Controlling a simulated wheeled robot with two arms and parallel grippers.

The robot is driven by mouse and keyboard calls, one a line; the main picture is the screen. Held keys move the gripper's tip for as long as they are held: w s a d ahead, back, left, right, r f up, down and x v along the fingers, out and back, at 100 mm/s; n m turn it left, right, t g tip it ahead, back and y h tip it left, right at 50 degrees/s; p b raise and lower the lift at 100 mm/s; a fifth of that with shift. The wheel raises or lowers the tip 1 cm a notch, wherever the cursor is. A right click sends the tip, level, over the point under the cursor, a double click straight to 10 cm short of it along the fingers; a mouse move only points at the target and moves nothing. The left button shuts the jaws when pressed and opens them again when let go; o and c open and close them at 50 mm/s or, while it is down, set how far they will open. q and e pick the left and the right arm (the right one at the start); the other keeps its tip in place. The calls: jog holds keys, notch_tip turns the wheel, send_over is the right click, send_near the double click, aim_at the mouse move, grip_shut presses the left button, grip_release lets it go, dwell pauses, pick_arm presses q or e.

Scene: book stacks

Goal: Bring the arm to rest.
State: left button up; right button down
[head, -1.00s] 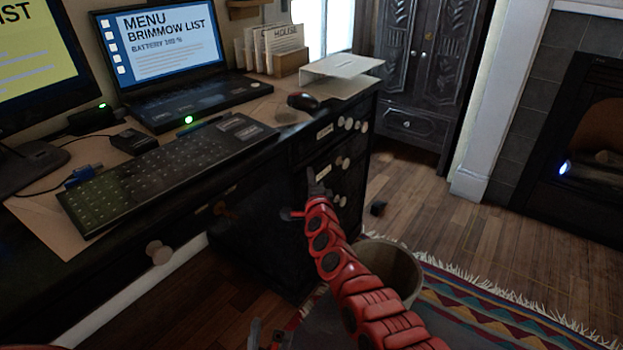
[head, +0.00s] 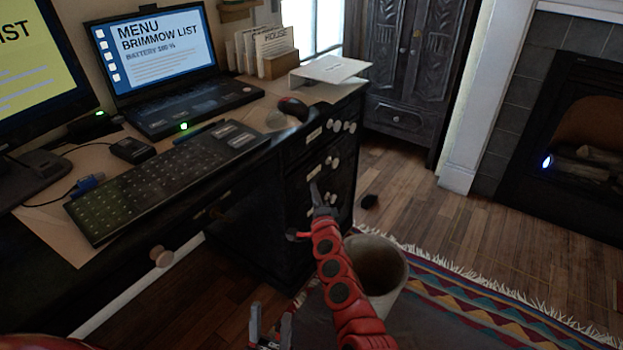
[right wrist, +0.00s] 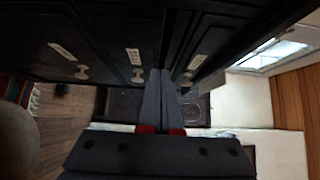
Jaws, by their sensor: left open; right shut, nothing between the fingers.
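My right arm is red and reaches up from the bottom of the head view. Its gripper (head: 317,195) is shut and empty, in front of the drawers of the dark desk (head: 305,170). In the right wrist view its two grey fingers (right wrist: 160,100) lie together with nothing between them, and drawer fronts with pale knobs are close by. I cannot tell whether the fingertips touch a drawer. My left gripper (head: 270,328) shows at the bottom edge of the head view, open and empty, low in front of the desk.
A bin (head: 385,270) stands just right of my right arm. The desk top holds a keyboard (head: 165,180), a laptop (head: 165,60), a mouse (head: 292,107) and a white stand (head: 330,70). Open wooden floor (head: 420,205) is at right.

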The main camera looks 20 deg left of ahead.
jog(key=shift+p+v, duration=0.9)
jog(key=shift+v, duration=1.85)
